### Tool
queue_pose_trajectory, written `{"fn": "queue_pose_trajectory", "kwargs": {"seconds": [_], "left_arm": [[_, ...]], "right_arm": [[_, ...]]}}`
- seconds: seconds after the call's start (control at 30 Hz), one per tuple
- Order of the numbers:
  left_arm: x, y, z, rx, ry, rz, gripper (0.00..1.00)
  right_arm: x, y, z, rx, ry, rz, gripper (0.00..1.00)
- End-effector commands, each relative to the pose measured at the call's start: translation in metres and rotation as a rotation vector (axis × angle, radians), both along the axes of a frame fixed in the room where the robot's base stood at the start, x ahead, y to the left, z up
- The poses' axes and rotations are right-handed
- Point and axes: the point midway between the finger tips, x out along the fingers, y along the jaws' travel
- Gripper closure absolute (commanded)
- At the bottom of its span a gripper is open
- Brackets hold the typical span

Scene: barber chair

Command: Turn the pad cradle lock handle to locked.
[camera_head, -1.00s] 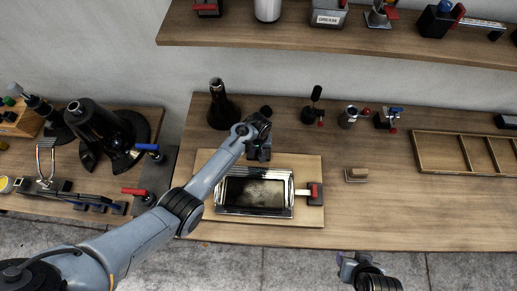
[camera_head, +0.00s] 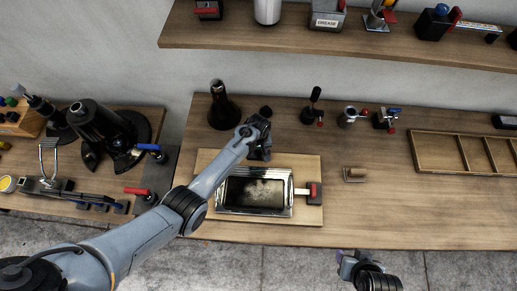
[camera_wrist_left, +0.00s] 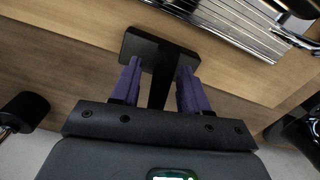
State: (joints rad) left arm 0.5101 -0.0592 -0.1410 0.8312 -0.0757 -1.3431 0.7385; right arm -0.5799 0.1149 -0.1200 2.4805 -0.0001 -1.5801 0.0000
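The pad cradle, a shiny metal frame around a dark pad (camera_head: 255,192), lies on a wooden board (camera_head: 309,215) on the bench. A red handle on a dark block (camera_head: 314,191) sits at its right end. My left gripper (camera_head: 259,152) is low at the cradle's back edge. In the left wrist view its purple fingers (camera_wrist_left: 158,85) stand on both sides of a black T-shaped piece (camera_wrist_left: 158,50), with slight gaps beside its stem. I cannot tell for sure whether this piece is the lock handle. My right gripper (camera_head: 345,258) is at the bottom, mostly hidden.
A black bottle-shaped stand (camera_head: 222,110) is behind my left arm. Small levers and valves (camera_head: 352,116) line the bench's back, and a divided wooden tray (camera_head: 462,152) lies right. The bench's right front is clear. A shelf (camera_head: 340,45) hangs above.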

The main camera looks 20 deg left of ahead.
Motion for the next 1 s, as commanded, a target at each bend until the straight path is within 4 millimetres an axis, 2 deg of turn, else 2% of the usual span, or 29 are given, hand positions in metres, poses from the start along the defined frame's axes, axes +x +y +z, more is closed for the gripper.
{"fn": "queue_pose_trajectory", "kwargs": {"seconds": [0.3,0.47,1.0], "left_arm": [[0.000,0.000,0.001,0.000,0.000,-0.001,0.52],[0.000,0.000,0.010,0.000,-0.001,-0.001,0.52],[0.000,0.000,0.092,-0.001,-0.002,0.000,0.52]], "right_arm": [[0.000,0.000,0.000,0.000,0.000,0.000,0.53],[0.000,0.000,0.002,-0.002,0.001,0.002,0.53],[0.000,-0.002,0.007,-0.010,0.001,0.006,0.53]]}}
